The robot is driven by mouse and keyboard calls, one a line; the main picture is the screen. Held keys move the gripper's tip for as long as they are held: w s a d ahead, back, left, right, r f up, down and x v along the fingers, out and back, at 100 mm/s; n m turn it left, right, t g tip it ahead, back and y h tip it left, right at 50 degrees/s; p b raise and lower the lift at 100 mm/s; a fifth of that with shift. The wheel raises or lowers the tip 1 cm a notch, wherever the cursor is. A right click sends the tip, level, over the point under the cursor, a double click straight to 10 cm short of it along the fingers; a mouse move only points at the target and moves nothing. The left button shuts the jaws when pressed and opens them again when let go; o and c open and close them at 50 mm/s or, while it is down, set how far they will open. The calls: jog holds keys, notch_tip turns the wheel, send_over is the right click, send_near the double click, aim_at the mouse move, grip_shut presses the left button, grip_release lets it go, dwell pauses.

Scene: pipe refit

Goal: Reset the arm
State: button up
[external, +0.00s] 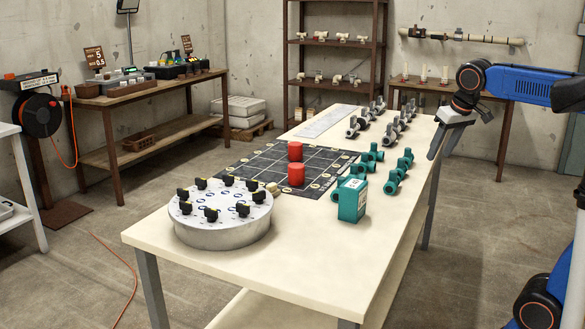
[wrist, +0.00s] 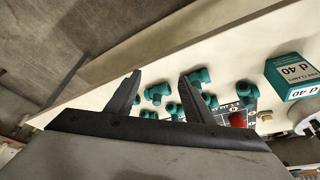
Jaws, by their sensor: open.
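Beyond the fingertips, teal pipe fittings (wrist: 158,93) lie on the table, clear of the jaws. The fittings (external: 392,178) also show in the external view near the table's right side.
A teal box (external: 352,199) stands near the right table edge. Two red cylinders (external: 296,174) stand on a dark grid mat (external: 258,158). A round grey platform (external: 220,232) with black-topped knobs is at the front. Grey fittings (external: 392,130) stand farther back. Floor beside the table is clear.

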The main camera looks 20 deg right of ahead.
jog(key=s+d+f+m, duration=0.1)
jog(key=s+d+f, duration=1.4)
jog(key=f, duration=0.4)
jog(key=shift+s+m+t+h, duration=0.3)
jog(key=shift+s, duration=0.1)
dwell(1.4)
